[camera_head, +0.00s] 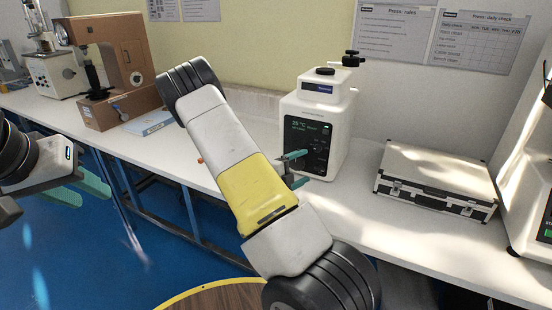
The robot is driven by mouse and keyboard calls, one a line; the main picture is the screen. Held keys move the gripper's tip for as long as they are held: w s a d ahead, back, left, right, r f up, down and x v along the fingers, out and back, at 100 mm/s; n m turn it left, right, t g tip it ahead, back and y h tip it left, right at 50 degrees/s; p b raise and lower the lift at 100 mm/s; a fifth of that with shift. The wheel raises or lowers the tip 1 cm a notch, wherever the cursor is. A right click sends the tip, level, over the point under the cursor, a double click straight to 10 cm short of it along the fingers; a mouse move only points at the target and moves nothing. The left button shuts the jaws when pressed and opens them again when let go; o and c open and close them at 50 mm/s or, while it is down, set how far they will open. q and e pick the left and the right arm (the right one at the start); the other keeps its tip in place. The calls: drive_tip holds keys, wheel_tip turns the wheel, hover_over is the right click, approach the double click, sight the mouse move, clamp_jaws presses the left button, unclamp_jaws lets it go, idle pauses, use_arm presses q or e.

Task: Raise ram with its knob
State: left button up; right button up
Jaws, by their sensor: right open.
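A brown machine with an overhanging head (110,62) stands on the bench at the far left. It has a dark column under the head and a round knob on its side; which part is the ram is unclear. A white instrument (318,118) with a lit display and a black knob on top stands mid-bench. My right gripper (297,168) is mostly hidden behind my yellow-banded forearm; its teal fingertips show apart in front of the white instrument, empty. My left gripper (80,186) is at the left edge, over the floor before the bench, its green fingers apart and empty.
A silver case (437,178) lies on the white bench right of the white instrument. Another machine (530,205) stands at the right edge. A round wooden top (220,297) shows at the bottom.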

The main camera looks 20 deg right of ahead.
sight(296, 164)
drive_tip(key=w+a+f+n+t, duration=0.1)
drive_tip(key=f+n+t, duration=0.1)
drive_tip(key=n, duration=0.1)
drive_tip(key=w+a+f+n+t+y, duration=0.1)
drive_tip(key=w+f+n+t, duration=0.1)
drive_tip(key=n, duration=0.2)
drive_tip(key=w+a+f+n+t+y, duration=0.1)
drive_tip(key=w+f+n, duration=0.1)
drive_tip(key=n, duration=0.2)
drive_tip(key=shift+w+t, duration=0.15)
drive_tip(key=shift+t, duration=0.25)
drive_tip(key=shift+w+d+f, duration=0.1)
drive_tip(key=shift+w+d, duration=0.05)
drive_tip(key=shift+w, duration=0.1)
drive_tip(key=x, duration=0.7)
drive_tip(key=shift+w+d, duration=0.1)
drive_tip(key=c, duration=1.4)
